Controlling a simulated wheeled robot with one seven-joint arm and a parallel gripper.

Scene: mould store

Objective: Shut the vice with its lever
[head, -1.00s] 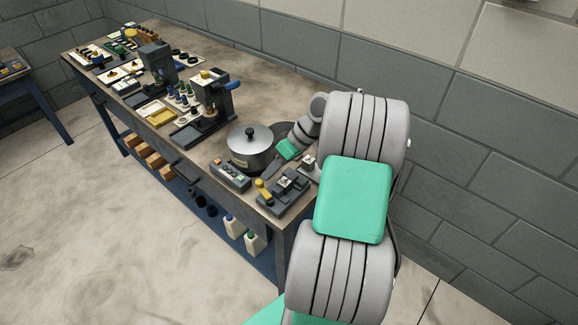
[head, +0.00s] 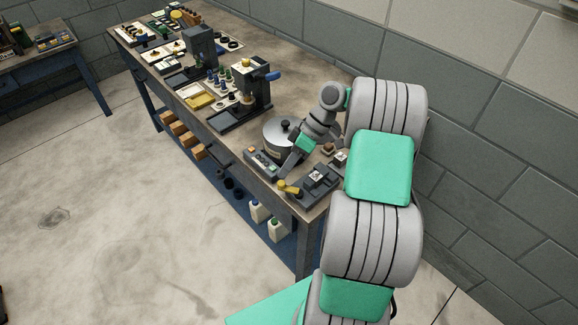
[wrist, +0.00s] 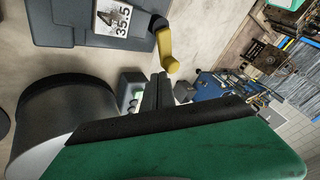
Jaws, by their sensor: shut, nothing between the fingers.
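The vice (head: 322,181) is a dark grey block at the near end of the bench, with a pale plate on top. Its yellow lever (head: 289,188) sticks out at the left side. In the wrist view the vice (wrist: 72,22) is at the upper left, with a plate reading "4 35.5", and the lever (wrist: 165,48) hangs beside it. My gripper (head: 284,174) is shut and empty, its tips close to the lever's knob. The wrist view also shows the shut fingers (wrist: 158,82) just below the knob; I cannot tell whether they touch it.
A grey control box with buttons (head: 262,161) stands left of my gripper, and a lidded metal pot (head: 277,136) is behind it. A press with a blue handle (head: 255,88) stands further left. The floor (head: 130,220) in front of the bench is clear.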

